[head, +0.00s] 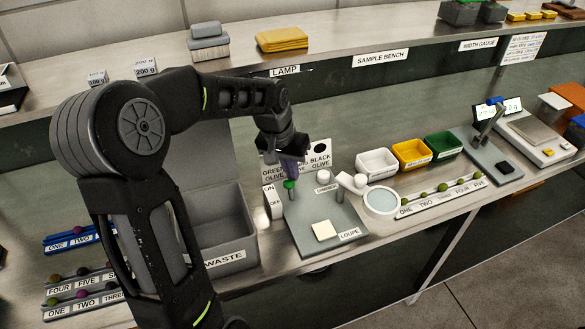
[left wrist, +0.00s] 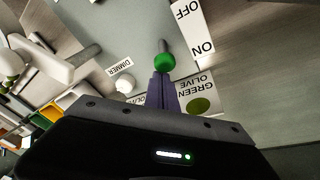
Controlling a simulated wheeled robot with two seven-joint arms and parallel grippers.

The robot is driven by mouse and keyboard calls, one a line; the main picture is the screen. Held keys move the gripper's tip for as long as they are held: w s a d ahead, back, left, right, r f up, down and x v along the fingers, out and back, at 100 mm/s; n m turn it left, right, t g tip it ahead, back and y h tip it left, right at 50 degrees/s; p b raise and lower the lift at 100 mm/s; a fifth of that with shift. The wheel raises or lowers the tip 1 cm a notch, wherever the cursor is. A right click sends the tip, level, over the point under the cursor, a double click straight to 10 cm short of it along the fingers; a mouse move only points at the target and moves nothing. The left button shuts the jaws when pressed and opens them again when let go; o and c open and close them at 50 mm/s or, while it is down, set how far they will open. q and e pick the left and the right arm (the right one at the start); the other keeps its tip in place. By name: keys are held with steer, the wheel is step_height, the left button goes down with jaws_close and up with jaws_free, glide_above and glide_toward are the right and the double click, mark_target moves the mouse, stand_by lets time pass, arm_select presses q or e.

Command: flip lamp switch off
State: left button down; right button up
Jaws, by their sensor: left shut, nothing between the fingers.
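The lamp switch is a short lever with a green ball knob (head: 289,185) on the grey loupe base plate (head: 310,228). An ON/OFF label (head: 273,202) stands to its left; the knob sits level with the word ON. The knob also shows in the left wrist view (left wrist: 165,62), its stem running up in the picture, with the ON/OFF label (left wrist: 194,32) beside it. My left gripper (head: 290,170) points down just above and behind the knob, its purple fingers (left wrist: 162,88) shut and empty. I cannot tell whether the fingertips touch the knob. My right gripper is not in view.
A white dimmer knob (head: 323,176) and the loupe's round lens (head: 381,201) are right of the switch. A grey waste bin (head: 222,262) stands to the left. White, yellow and green trays (head: 440,146) are farther right. A GREEN OLIVE/BLACK OLIVE sign (head: 318,152) is behind the gripper.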

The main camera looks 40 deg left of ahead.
arm_select(q)
steer(key=shift+f+b, duration=0.1)
steer(key=shift+b, duration=0.3)
steer(key=shift+d, duration=0.15)
steer(key=shift+s+b, duration=0.1)
steer(key=shift+b, duration=0.3)
steer(key=shift+y, duration=0.3)
